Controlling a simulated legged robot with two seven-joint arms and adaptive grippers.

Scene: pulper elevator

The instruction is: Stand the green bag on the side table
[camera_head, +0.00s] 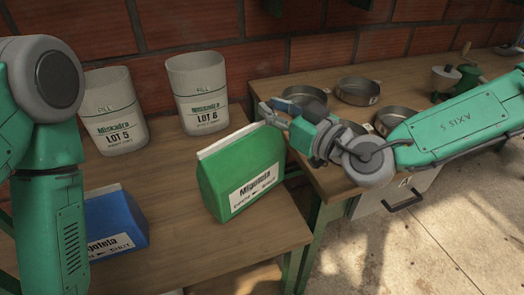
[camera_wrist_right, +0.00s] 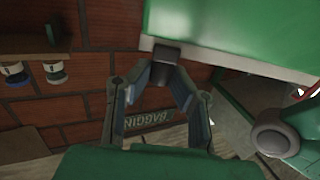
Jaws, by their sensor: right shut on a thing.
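The green bag (camera_head: 243,172), with a white top band and a white label, is over the right part of the left wooden table (camera_head: 180,205), leaning a little. I cannot tell whether its base touches the tabletop. My right gripper (camera_head: 272,112) is shut on the bag's top right corner. In the right wrist view the fingers (camera_wrist_right: 165,62) meet at the white band of the green bag (camera_wrist_right: 235,30). A second wooden table (camera_head: 285,88) adjoins at the right. Which table is the side table is not marked. My left arm enters at the left; its gripper is out of view.
A blue bag (camera_head: 115,220) lies at the front left. Two white bins, LOT 5 (camera_head: 112,110) and LOT 6 (camera_head: 198,90), stand at the back. Metal pans (camera_head: 357,91) and a green grinder-like object (camera_head: 468,78) occupy the right table. A brick wall (camera_head: 240,30) is behind.

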